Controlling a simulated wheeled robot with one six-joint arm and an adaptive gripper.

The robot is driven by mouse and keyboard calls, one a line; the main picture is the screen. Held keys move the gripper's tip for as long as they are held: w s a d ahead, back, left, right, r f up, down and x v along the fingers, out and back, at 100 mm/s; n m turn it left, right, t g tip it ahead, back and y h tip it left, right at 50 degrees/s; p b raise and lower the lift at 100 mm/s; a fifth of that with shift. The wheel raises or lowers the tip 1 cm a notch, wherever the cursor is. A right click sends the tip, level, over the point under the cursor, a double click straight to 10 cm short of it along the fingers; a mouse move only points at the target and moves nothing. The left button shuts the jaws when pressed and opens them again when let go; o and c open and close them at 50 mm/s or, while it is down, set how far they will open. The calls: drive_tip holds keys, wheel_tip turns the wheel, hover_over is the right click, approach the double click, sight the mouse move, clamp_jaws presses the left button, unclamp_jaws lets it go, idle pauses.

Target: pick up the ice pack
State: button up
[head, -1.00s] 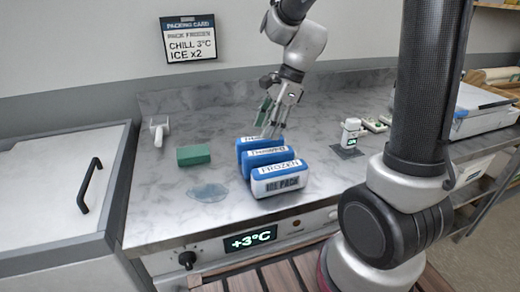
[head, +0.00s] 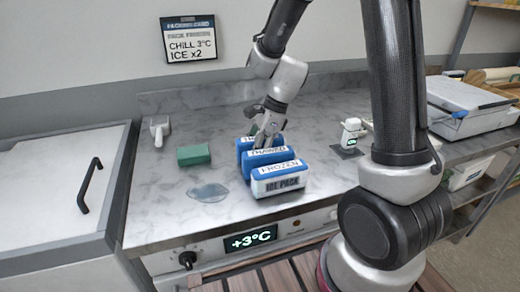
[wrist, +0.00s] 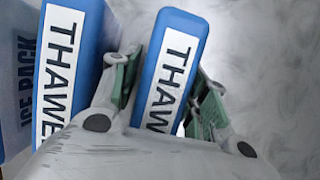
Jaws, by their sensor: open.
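Three blue-and-white ice packs stand in a row on the counter. The front pack (head: 278,183) reads FROZEN and the middle pack (head: 252,161) reads THAWED. The back pack (head: 241,145) is partly hidden by my gripper (head: 264,138) in the head view; its label reads THAWED in the wrist view (wrist: 172,70). My gripper (wrist: 165,82) is open, with its green-padded fingers on either side of the back pack's upper part. The middle pack (wrist: 66,65) stands just left of the left finger in the wrist view. Firm finger contact cannot be told.
A green block (head: 194,155) and a clear puddle-like patch (head: 208,192) lie left of the packs. A white scoop (head: 158,129) lies at the back left. A small white device (head: 351,133) stands to the right. The wall card (head: 192,40) reads "CHILL 3°C ICE x2".

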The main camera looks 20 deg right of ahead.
drive_tip(key=shift+f, duration=0.1)
drive_tip(key=shift+c, duration=0.6)
clamp_jaws()
